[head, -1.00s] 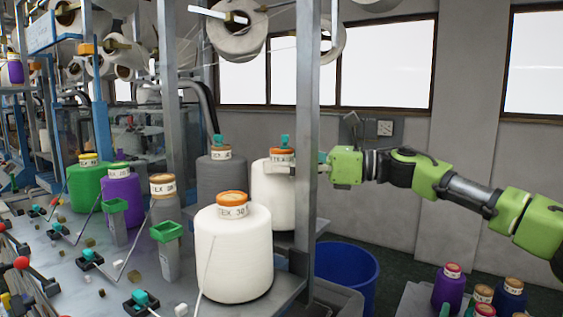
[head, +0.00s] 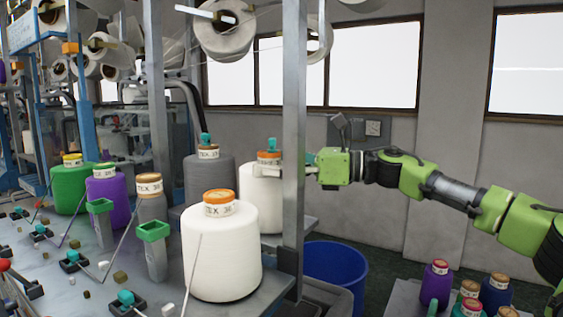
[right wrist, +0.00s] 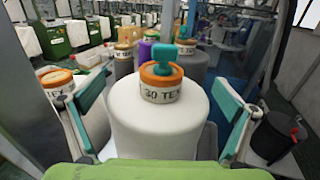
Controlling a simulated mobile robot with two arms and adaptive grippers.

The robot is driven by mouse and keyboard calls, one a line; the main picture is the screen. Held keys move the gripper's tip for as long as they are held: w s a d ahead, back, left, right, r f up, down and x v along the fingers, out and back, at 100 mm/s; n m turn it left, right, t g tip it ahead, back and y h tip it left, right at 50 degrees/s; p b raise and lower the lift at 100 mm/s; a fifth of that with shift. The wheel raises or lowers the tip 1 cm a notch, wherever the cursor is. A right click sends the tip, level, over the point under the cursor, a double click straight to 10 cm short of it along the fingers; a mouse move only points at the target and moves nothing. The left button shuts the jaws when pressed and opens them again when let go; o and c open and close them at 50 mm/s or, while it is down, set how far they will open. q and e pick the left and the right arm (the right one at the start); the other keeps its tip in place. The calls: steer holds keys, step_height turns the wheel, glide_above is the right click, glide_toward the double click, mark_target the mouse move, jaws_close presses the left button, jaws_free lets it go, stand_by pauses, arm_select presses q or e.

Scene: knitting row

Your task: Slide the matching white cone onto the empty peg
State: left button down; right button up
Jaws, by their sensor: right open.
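A white cone (head: 261,205) with an orange-banded top stands upright on the table's far right end. A teal peg tip sticks out of its top, and the right wrist view shows this cone (right wrist: 160,127) labelled "30 TEX". My right gripper (right wrist: 162,92) is open, with one finger on each side of the cone's upper part. I cannot tell whether the fingers touch it. In the head view, a metal post partly hides this gripper (head: 270,171). A second white cone (head: 221,255), marked "TEX 30", stands nearer, with no teal tip showing. My left gripper is not in view.
Grey (head: 209,183), purple (head: 107,198) and green (head: 69,192) cones stand left of the white ones. A metal post (head: 293,120) rises beside my right gripper. A blue bin (head: 335,275) and a cart of small cones (head: 437,285) are at lower right.

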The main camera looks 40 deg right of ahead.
steer(key=v, duration=1.2)
steer(key=shift+r, duration=0.2)
stand_by(0.4)
